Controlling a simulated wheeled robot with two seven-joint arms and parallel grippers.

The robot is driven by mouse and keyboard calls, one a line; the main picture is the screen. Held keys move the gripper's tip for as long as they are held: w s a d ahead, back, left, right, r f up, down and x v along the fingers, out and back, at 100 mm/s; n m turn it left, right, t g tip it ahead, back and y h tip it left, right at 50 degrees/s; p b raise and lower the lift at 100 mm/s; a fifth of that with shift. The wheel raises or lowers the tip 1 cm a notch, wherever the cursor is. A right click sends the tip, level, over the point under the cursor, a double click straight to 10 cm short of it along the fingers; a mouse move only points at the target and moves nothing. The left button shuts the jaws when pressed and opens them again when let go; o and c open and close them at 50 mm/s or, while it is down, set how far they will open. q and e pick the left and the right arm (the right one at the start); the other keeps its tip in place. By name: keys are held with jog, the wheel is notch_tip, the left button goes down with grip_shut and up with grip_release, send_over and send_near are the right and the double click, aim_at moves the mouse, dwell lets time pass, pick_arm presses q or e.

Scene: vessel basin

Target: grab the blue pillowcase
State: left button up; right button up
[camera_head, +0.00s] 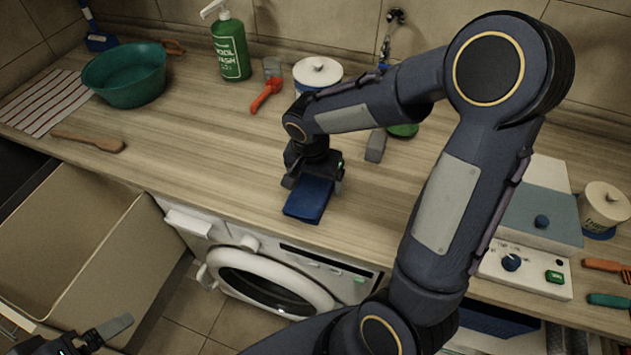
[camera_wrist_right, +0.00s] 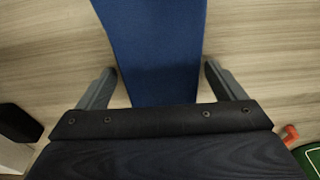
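The blue pillowcase (camera_head: 307,204) is a folded rectangle lying on the wooden counter near its front edge, above the washing machine. My right gripper (camera_head: 313,182) is over its back part, pointing down. In the right wrist view, the pillowcase (camera_wrist_right: 155,45) runs between the two fingers of the right gripper (camera_wrist_right: 161,72). A strip of bare counter shows on each side, so the fingers are apart from the cloth and open. My left gripper (camera_head: 118,328) shows only in part at the bottom left, far from the pillowcase.
A green basin (camera_head: 125,88), striped cloth (camera_head: 40,106) and wooden brush (camera_head: 88,141) are at the left. A grey block (camera_head: 376,146) is right of the gripper. The white washing machine (camera_head: 215,236) is below.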

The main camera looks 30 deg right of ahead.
jog(key=c, duration=0.9)
